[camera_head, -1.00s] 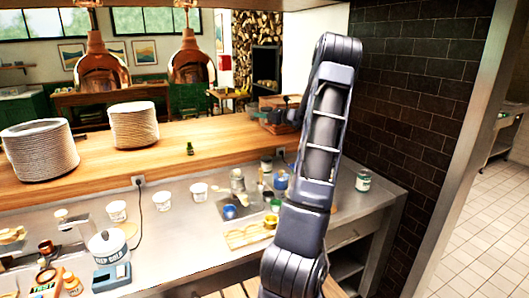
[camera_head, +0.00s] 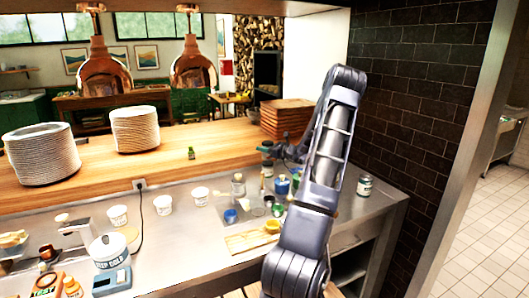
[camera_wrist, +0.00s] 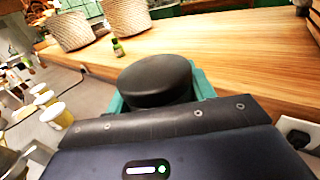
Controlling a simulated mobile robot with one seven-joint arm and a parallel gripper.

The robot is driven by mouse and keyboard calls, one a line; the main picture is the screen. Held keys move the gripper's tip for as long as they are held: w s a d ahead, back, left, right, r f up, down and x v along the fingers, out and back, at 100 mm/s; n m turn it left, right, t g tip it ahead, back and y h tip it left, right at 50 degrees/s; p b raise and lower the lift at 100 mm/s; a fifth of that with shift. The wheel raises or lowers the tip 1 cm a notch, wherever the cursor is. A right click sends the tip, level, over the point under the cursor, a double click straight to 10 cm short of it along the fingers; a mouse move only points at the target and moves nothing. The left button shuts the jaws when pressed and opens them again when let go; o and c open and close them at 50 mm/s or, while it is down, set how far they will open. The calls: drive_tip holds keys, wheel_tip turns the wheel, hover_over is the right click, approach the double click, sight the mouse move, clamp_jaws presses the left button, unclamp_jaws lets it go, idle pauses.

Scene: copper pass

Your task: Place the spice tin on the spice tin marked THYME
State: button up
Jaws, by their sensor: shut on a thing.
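My gripper (camera_head: 276,151) is shut on a spice tin, whose round black lid (camera_wrist: 155,82) fills the middle of the wrist view. Teal fingers flank it; the tin's side and label are hidden there. In the head view the gripper is above the back of the steel counter, near the wooden ledge. A small tin-like container (camera_head: 267,170) appears just below the gripper, partly unclear. A tin with a dark green label (camera_head: 365,185) stands upright on the counter right of my arm. No THYME lettering is readable, so I cannot tell which is marked.
Blue jars (camera_head: 282,186), a glass jar (camera_head: 238,184) and a wooden board (camera_head: 250,241) crowd the counter below the gripper. White cups (camera_head: 163,204) stand to the left. Brown stacked boxes (camera_head: 287,118) and a green bottle (camera_head: 191,153) are on the wooden ledge (camera_head: 215,150).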

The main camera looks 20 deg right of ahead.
drive_tip(key=shift+f, duration=0.95)
drive_tip(key=shift+f, duration=0.15)
drive_tip(key=o, duration=1)
drive_tip(key=shift+o, duration=0.2)
drive_tip(key=v, duration=1.2)
